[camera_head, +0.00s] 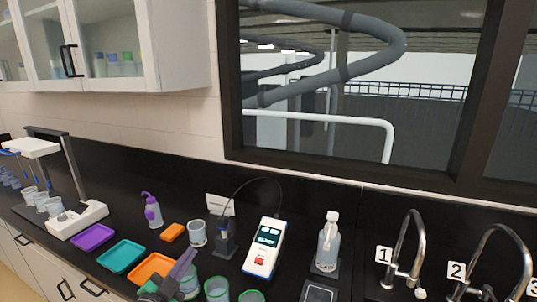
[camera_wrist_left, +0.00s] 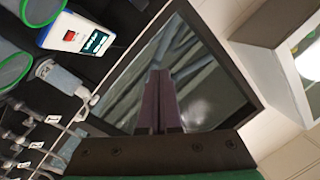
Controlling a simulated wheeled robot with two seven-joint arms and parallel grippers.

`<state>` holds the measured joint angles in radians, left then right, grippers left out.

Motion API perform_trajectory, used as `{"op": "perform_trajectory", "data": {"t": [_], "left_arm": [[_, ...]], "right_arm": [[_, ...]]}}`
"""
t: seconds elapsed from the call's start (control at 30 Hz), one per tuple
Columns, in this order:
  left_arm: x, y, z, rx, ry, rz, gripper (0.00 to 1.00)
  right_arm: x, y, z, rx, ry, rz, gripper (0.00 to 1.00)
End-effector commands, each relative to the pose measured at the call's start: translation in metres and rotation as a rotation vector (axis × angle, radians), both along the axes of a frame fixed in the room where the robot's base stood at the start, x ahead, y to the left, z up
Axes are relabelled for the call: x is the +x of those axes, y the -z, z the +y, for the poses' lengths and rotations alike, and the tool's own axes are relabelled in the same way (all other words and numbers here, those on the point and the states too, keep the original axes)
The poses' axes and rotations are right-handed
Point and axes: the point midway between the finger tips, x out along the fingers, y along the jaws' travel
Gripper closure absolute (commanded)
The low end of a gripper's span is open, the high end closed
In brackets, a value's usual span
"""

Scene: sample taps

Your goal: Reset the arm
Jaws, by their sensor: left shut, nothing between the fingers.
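My left gripper (camera_head: 184,262) is at the bottom of the head view, over the counter near the orange tray (camera_head: 152,268) and the green-rimmed beakers (camera_head: 217,289). In the left wrist view its two purple-grey fingers (camera_wrist_left: 159,98) lie side by side, shut with nothing between them. My right gripper is in neither view. Tap 1 (camera_head: 408,245) and tap 2 (camera_head: 495,250) stand at the right of the counter. A white handheld meter (camera_head: 264,248) stands left of the pump bottle (camera_head: 328,242).
A purple tray (camera_head: 93,237), teal tray (camera_head: 121,256) and orange block (camera_head: 172,232) lie on the black counter (camera_head: 90,262). A purple wash bottle (camera_head: 152,211) and a clear beaker (camera_head: 197,233) stand behind. A white-based stand (camera_head: 80,220) is at the left, under wall cabinets (camera_head: 110,50).

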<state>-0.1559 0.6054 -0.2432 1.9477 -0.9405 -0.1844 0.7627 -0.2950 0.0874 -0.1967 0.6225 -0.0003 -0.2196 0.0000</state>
Motion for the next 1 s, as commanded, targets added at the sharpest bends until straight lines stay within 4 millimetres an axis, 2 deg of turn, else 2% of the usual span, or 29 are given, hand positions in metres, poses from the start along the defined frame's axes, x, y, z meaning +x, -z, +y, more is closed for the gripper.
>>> {"op": "perform_trajectory", "data": {"t": [0.07,0.13,0.2,0.3,0.4,0.5,0.6,0.77,0.8,1.0], "left_arm": [[-0.007,0.007,0.022,-0.085,-0.134,0.049,1.00],[-0.018,0.023,0.047,-0.157,-0.274,0.136,1.00],[-0.038,0.052,0.068,-0.225,-0.407,0.273,1.00],[-0.076,0.098,0.082,-0.289,-0.539,0.511,1.00],[-0.114,0.134,0.081,-0.320,-0.592,0.723,1.00],[-0.150,0.159,0.071,-0.336,-0.600,0.911,1.00],[-0.184,0.177,0.057,-0.345,-0.578,1.077,1.00],[-0.236,0.193,0.032,-0.347,-0.500,1.316,1.00],[-0.232,0.212,0.032,-0.339,-0.504,1.322,1.00],[-0.224,0.289,0.031,-0.328,-0.512,1.346,1.00]], "right_arm": [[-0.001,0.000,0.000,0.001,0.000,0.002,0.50],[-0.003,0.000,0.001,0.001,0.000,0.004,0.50],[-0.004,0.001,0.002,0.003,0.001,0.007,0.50],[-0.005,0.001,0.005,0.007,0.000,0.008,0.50],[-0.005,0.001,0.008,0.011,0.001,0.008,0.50],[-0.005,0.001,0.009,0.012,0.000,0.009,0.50],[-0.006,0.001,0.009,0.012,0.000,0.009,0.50],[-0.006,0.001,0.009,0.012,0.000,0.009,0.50],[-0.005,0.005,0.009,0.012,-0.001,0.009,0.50],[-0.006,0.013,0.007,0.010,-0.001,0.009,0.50]]}}
